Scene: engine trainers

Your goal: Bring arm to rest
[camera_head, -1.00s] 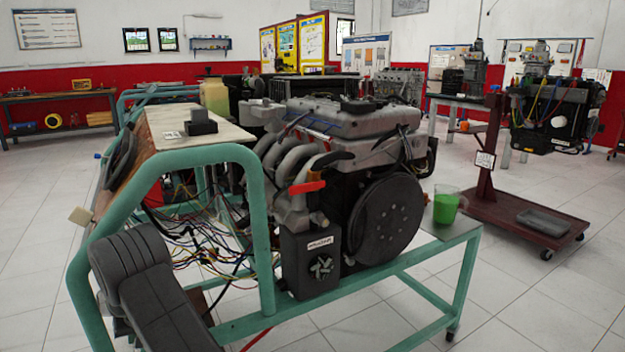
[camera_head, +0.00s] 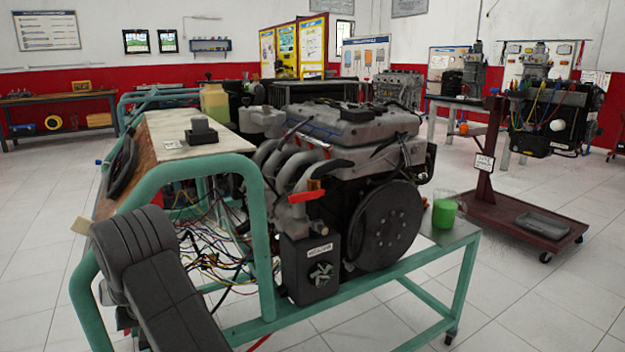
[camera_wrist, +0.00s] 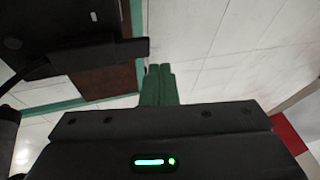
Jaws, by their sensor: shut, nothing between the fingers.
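My arm (camera_head: 165,275) shows dark grey at the lower left of the head view, folded in front of the green frame of the engine trainer (camera_head: 170,175). My gripper is out of sight in the head view. In the wrist view my gripper (camera_wrist: 159,72) shows as dark green fingers close together, shut with nothing between them. Behind the fingers are pale floor tiles, a green bar and a brown panel. I cannot tell how far the fingers are from the bar.
The engine (camera_head: 350,150) stands on the green frame close ahead. A beaker with green liquid (camera_head: 444,212) stands on the frame's right-hand plate. A dark red wheeled stand (camera_head: 500,205) is at right. Open tiled floor (camera_head: 540,300) lies at the lower right.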

